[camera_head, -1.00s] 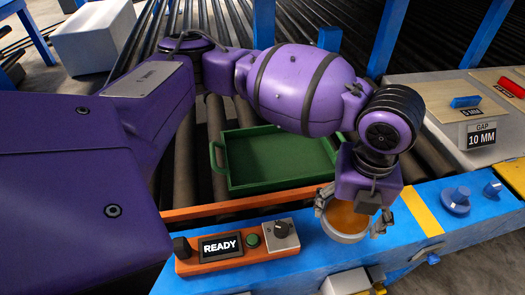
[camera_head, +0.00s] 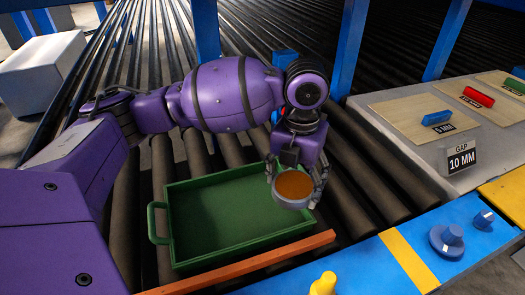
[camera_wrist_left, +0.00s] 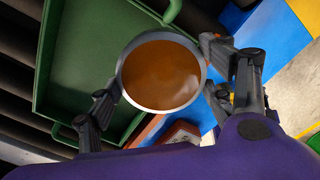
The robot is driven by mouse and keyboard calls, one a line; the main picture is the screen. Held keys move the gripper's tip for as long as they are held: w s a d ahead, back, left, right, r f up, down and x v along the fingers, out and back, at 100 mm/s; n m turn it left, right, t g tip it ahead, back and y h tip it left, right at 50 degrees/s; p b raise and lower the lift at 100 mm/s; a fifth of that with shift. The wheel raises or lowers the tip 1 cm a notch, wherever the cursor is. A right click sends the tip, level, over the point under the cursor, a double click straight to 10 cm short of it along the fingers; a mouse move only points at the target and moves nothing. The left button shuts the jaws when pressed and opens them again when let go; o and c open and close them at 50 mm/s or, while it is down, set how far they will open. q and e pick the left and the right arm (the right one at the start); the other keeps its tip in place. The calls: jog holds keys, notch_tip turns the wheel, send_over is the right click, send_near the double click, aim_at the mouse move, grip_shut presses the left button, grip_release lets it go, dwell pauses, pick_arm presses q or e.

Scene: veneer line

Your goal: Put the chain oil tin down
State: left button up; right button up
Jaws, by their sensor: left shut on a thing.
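The chain oil tin (camera_head: 293,187) is a round, open, pale metal tin with brown-orange oil inside. My left gripper (camera_head: 296,190) is shut on it, one finger on each side, and holds it upright. In the head view the tin overlaps the right end of the green tray (camera_head: 168,245); I cannot tell its exact height above it. In the left wrist view the tin (camera_wrist_left: 162,72) sits between the fingers (camera_wrist_left: 165,95), with the tray (camera_wrist_left: 75,60) behind it to the left. The tray looks empty. My right gripper is not in view.
Dark rollers (camera_head: 355,165) run under and around the tray. An orange rail (camera_head: 240,270) crosses in front. A blue frame (camera_head: 390,262) with a yellow stripe and blue knobs (camera_head: 446,240) lies at the right. A grey bench (camera_head: 400,130) holds boards with coloured blocks and a gap sign (camera_head: 461,160).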

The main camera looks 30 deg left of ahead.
pick_arm(q)
jog(key=a+f, duration=0.2)
jog(key=a, duration=0.3)
send_over(259, 204)
jog(key=f, duration=0.5)
jog(key=shift+s+d+f, duration=0.1)
jog(key=shift+d+f, duration=0.1)
jog(key=shift+f, duration=0.1)
jog(key=shift+a+f, duration=0.15)
jog(key=shift+f, duration=1.5)
jog(key=shift+f, duration=0.1)
jog(key=o, duration=1.5)
jog(key=shift+f, duration=0.1)
jog(key=shift+c, duration=0.2)
notch_tip(259, 204, up, 12)
jog(key=shift+r, duration=0.2)
